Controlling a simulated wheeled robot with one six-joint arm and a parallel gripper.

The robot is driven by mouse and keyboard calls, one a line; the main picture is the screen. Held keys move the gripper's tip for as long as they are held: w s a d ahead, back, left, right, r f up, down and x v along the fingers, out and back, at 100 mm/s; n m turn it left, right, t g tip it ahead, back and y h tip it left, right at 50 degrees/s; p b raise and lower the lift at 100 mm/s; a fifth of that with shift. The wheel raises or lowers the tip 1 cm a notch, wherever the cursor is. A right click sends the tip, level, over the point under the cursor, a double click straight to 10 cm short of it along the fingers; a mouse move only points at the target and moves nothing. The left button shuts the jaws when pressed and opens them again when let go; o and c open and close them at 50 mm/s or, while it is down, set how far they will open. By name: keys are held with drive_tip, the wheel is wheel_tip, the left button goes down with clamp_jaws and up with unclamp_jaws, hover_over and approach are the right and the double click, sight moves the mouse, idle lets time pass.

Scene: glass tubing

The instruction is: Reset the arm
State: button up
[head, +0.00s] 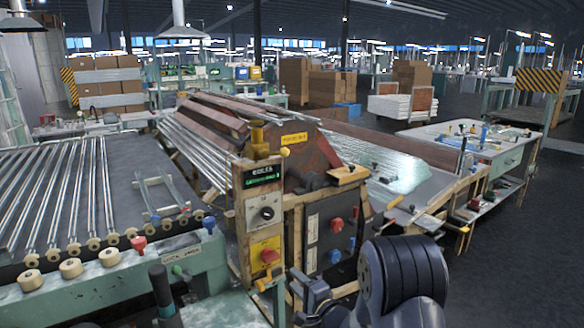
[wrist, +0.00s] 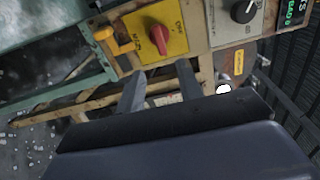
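My gripper (wrist: 158,82) shows in the wrist view with its two dark fingers apart and nothing between them. They point toward the wooden post below a yellow panel (wrist: 178,42) with a red rotary switch (wrist: 158,32). I cannot tell the exact distance. In the head view my gripper (head: 308,292) is at the bottom centre, right of and below the same yellow panel (head: 257,246) and red switch (head: 269,256). My dark arm hides part of the floor there.
A green lit display (head: 262,176) and a black knob (head: 267,213) sit above the switch. A table of glass tubes (head: 75,195) is at left. A machine box with a red knob (head: 337,225) stands close by my arm. Open floor (head: 510,270) lies at right.

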sight(275, 258)
drive_tip(key=x, duration=1)
drive_tip(key=shift+w+a, duration=0.2)
drive_tip(key=shift+a, duration=0.05)
drive_tip(key=shift+w+a, duration=0.15)
drive_tip(key=shift+w, duration=0.15)
drive_tip(key=n+b, duration=0.1)
drive_tip(key=n, duration=0.4)
drive_tip(key=shift+s+r+b, duration=0.1)
drive_tip(key=shift+r+b, duration=0.05)
drive_tip(key=shift+b, duration=0.15)
drive_tip(key=shift+r+n+b, duration=0.1)
drive_tip(key=shift+n+b, duration=0.2)
drive_tip(key=shift+n, duration=0.7)
drive_tip(key=shift+r, duration=0.1)
